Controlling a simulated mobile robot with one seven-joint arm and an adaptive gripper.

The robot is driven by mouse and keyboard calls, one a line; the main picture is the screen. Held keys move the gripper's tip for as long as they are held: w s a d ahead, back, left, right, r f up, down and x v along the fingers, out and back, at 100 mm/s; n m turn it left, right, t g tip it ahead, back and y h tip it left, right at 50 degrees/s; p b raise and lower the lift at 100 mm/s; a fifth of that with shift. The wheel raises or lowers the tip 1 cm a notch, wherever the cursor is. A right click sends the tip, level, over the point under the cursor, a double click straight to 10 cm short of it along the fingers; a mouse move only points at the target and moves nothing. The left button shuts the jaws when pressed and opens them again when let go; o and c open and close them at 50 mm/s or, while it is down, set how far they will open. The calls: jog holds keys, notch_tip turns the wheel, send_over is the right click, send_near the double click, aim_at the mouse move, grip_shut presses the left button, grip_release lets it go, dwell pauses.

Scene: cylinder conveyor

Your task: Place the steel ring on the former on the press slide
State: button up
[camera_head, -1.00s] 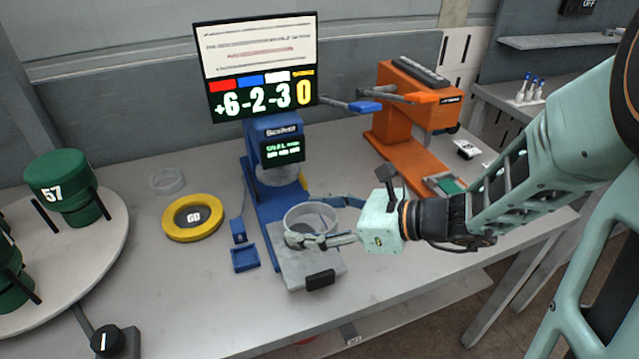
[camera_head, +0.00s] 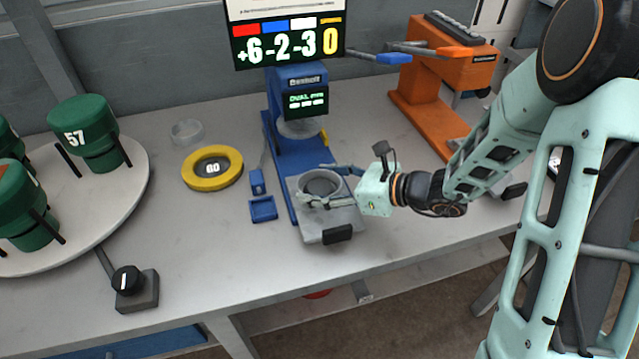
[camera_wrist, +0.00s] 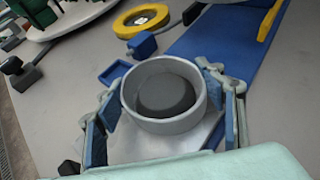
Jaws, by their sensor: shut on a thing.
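The steel ring (camera_head: 302,188) is a pale grey open band at the press slide (camera_head: 343,222). In the wrist view the ring (camera_wrist: 133,108) is upright between the two blue-padded fingers. The dark round former (camera_wrist: 166,95) shows inside the ring's opening, with the ring around it. I cannot tell whether the ring's lower edge rests on the slide plate. My gripper (camera_head: 325,184) reaches in from the right and is shut on the ring; it also shows in the wrist view (camera_wrist: 160,105). The blue press (camera_head: 296,115) stands behind the slide.
The orange press (camera_head: 436,80) stands at the back right. A white turntable (camera_head: 120,200) with green cylinders is at the left.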

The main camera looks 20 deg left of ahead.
jog(key=shift+r, duration=0.1)
jog(key=o, duration=0.8)
jog(key=shift+f, duration=0.25)
jog(key=o, duration=0.5)
jog(key=shift+d+r, duration=0.25)
jog(key=shift+r, duration=0.1)
jog(key=p+v, duration=0.1)
jog(key=v, duration=1)
jog(key=shift+s+d, duration=0.2)
jog(key=shift+d, duration=0.1)
